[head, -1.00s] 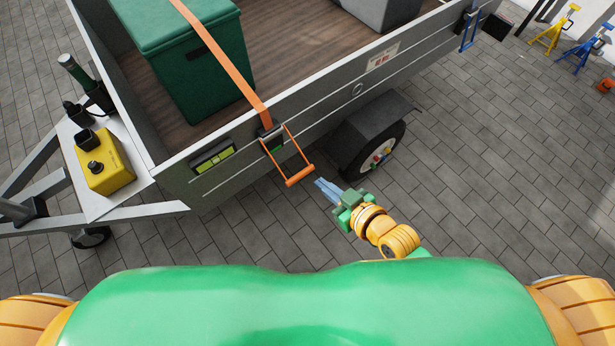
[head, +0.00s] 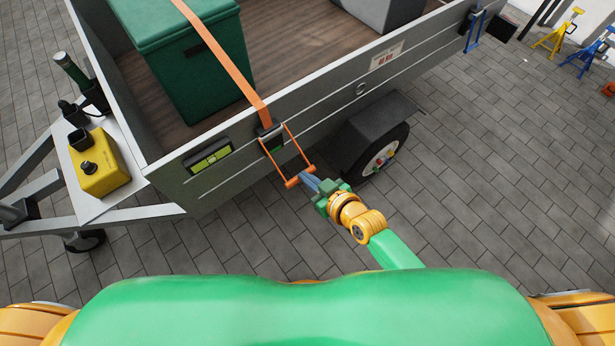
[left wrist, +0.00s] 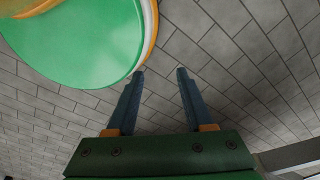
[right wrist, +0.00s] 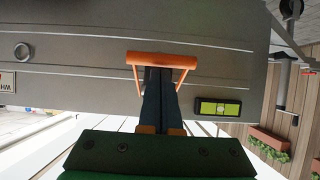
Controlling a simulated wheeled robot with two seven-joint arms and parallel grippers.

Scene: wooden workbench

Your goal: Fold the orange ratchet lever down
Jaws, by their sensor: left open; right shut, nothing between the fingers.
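The orange ratchet lever (head: 293,182) sticks out from the trailer's side wall, its two thin arms running from the ratchet body (head: 270,137) to a crossbar handle. An orange strap (head: 222,52) runs from the ratchet up over a green box. My right gripper (head: 306,178) is shut and empty, its fingertips at the right end of the handle in the head view. In the right wrist view the handle (right wrist: 161,60) lies across the fingertips; whether they touch is unclear. My left gripper (left wrist: 160,74) is open and empty above the paving, and it is outside the head view.
The grey trailer wall (head: 330,108) stands behind the lever, with a yellow-green level (head: 208,157) left of the ratchet. The wheel and fender (head: 372,135) are right of it. A yellow box (head: 97,165) sits on the drawbar. Paving in front is clear.

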